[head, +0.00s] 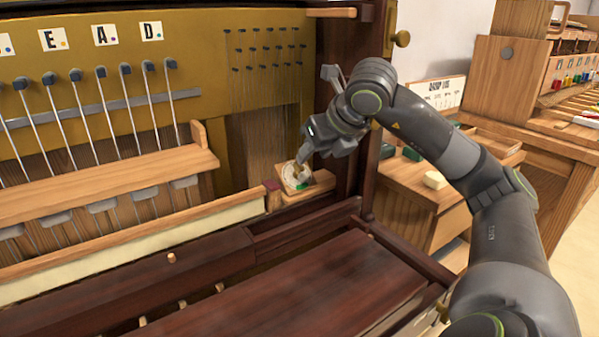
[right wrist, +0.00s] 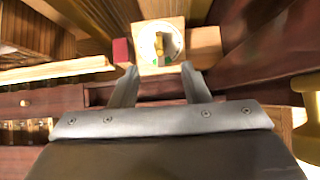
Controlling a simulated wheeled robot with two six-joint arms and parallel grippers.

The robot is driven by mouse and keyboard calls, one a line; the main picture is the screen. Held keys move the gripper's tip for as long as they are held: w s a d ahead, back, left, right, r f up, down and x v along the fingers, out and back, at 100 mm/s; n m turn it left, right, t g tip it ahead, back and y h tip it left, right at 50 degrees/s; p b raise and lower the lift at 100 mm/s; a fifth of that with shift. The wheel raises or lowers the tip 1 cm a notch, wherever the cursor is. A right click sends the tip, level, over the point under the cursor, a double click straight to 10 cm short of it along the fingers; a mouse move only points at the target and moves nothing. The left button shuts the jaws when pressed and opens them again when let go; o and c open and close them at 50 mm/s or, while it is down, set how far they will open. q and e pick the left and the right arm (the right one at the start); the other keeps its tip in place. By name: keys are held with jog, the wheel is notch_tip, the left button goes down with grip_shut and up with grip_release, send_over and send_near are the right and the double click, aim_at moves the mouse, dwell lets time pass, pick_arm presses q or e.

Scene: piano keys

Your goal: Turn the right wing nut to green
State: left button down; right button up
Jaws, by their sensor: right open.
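The wing nut (right wrist: 159,45) is a small brass-yellow piece at the centre of a pale round dial (right wrist: 146,46) on a wooden block. In the head view the dial (head: 291,173) sits at the right end of the keyboard, with a green patch (head: 302,186) on its lower right edge. My right gripper (head: 301,158) is just above the dial and partly hides the nut there. In the right wrist view its two fingers (right wrist: 159,70) are spread, with the dial beyond their tips and nothing held between them. My left gripper is not in view.
A dark red block (head: 271,186) sits left of the dial. A dark wooden post (head: 354,120) stands close to the right of my wrist. The dark wooden piano front (head: 300,285) lies below. A side bench (head: 410,185) is at the right.

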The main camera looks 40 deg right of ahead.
jog(key=shift+v, duration=2.05)
